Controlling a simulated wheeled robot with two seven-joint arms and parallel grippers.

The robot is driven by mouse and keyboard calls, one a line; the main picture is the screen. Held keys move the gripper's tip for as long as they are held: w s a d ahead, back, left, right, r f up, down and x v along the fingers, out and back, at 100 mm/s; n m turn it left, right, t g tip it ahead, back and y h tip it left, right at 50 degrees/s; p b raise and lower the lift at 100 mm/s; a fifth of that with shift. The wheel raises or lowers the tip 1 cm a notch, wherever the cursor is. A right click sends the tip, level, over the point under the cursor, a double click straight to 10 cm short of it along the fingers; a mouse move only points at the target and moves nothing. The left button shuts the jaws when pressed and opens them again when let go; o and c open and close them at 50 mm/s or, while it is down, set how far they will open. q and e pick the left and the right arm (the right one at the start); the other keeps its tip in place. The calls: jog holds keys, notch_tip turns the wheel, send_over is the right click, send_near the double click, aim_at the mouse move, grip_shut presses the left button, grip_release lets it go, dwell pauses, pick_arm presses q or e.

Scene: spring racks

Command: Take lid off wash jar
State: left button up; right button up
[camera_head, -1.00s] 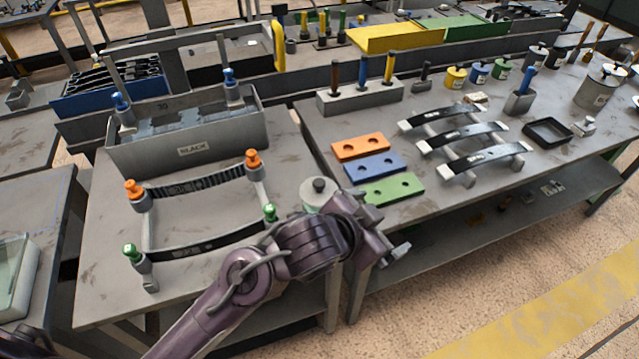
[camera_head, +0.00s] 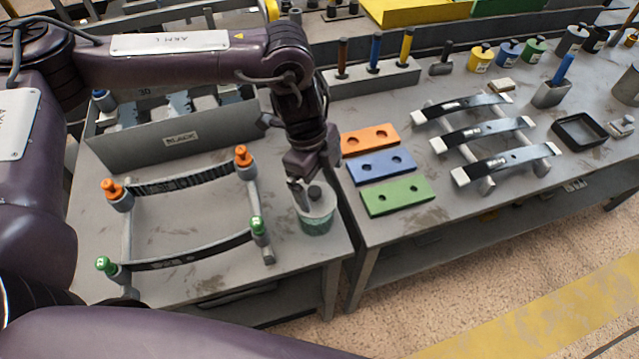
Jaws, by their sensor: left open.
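A squat jar (camera_head: 317,226) with a greenish body stands near the right edge of the left table. Its grey lid (camera_head: 325,206) is on it, with a dark round knob (camera_head: 315,193) on top. My left gripper (camera_head: 303,193) points down over the jar from behind, open, with its fingers close by the knob on the left side. I cannot tell whether they touch the lid. The gripper body hides part of the jar's far side. My right gripper is not in view.
A frame with orange and green knobs (camera_head: 185,182) stands left of the jar. The grey BLACK bin (camera_head: 215,141) is behind it. Orange, blue and green plates (camera_head: 398,198) lie on the right table. A rack of curved springs (camera_head: 482,131) stands beyond them.

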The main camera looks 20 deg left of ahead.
aim_at(314, 191)
pick_arm(q)
jog(key=shift+w+a+r+n, duration=0.15)
jog(key=shift+w+a+r, duration=0.1)
jog(key=shift+a, duration=0.3)
jog(key=shift+w+a+r+n, duration=0.15)
jog(key=shift+a+r, duration=0.05)
jog(key=shift+a, duration=0.7)
jog(key=shift+s+f+y, duration=0.1)
jog(key=shift+f+y, duration=0.15)
jog(key=shift+y, duration=0.05)
jog(key=f+p, duration=0.1)
jog(key=f, duration=0.2)
jog(key=d+f+p, duration=0.1)
jog(key=f+p, duration=0.1)
jog(key=f, duration=0.1)
jog(key=shift+d+f+p, duration=0.2)
jog(key=shift+f+p, duration=0.1)
jog(key=c, duration=0.8)
